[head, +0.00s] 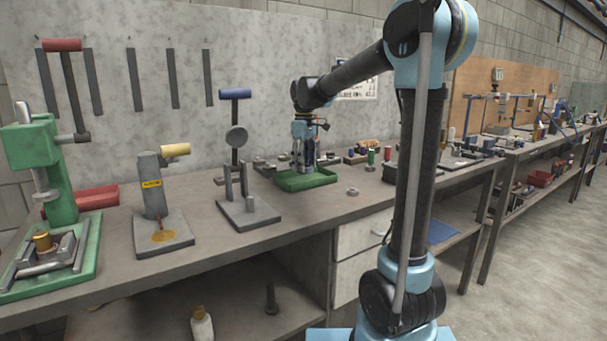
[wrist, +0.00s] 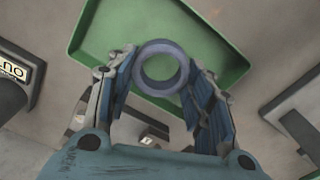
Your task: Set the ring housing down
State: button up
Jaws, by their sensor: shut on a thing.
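The ring housing (wrist: 161,87), a blue-grey ring, sits between the fingertips of my gripper (wrist: 161,80) in the wrist view. My gripper is shut on it, with a blue-padded finger on each side. A green tray (wrist: 232,66) with a raised rim lies beneath the ring in that view. In the head view my gripper (head: 304,168) points down over the green tray (head: 322,181) on the bench. The ring is too small to make out there. I cannot tell whether the ring touches the tray floor.
A grey press with a blue handle (head: 236,94) stands left of the tray. A yellow-handled press (head: 155,185) and a green press (head: 50,170) stand farther left. A small grey ring-like part (head: 353,191) lies right of the tray. Bare bench lies in front of the tray.

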jog(key=shift+d+f, duration=0.1)
jog(key=shift+f, duration=1.65)
jog(key=o, duration=1.3)
jog(key=shift+s, duration=0.1)
notch_tip(320, 180, up, 12)
